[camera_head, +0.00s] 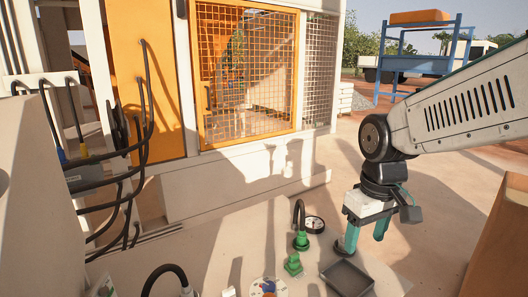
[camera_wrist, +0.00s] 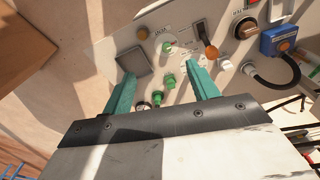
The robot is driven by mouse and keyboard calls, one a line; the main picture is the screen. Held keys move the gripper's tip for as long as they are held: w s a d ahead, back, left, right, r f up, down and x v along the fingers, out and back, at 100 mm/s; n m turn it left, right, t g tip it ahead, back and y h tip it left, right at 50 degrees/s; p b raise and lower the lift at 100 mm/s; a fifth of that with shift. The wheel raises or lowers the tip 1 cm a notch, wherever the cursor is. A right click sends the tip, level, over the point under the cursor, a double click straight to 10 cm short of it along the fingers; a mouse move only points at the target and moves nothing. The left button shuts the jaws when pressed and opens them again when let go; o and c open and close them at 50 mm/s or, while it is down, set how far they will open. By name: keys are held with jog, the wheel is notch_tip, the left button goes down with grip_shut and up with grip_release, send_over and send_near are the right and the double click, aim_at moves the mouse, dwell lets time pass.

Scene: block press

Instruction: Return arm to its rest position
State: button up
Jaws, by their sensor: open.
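My arm reaches in from the right in the head view, bent down at the wrist. My gripper (camera_head: 364,240) hangs over the right part of a light panel, its two green fingers apart with nothing seen between them. In the wrist view my gripper (camera_wrist: 163,92) also shows open, the fingers spread above the panel. No rest position is marked in either view.
The panel carries a dark square tray (camera_head: 347,278), green fittings (camera_head: 293,264), a black hose (camera_head: 299,213) and a round gauge (camera_head: 314,224). An orange mesh gate (camera_head: 247,75) stands behind. A brown box edge (camera_head: 497,245) is at right.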

jog(key=s+d+r+m, duration=0.1)
jog(key=s+d+m, duration=0.1)
jog(key=s, duration=0.7)
jog(key=s+d+r+m, duration=0.1)
jog(key=s+d, duration=0.3)
jog(key=s, duration=0.5)
jog(key=shift+d+r+m, duration=0.2)
jog(key=shift+m, duration=0.6)
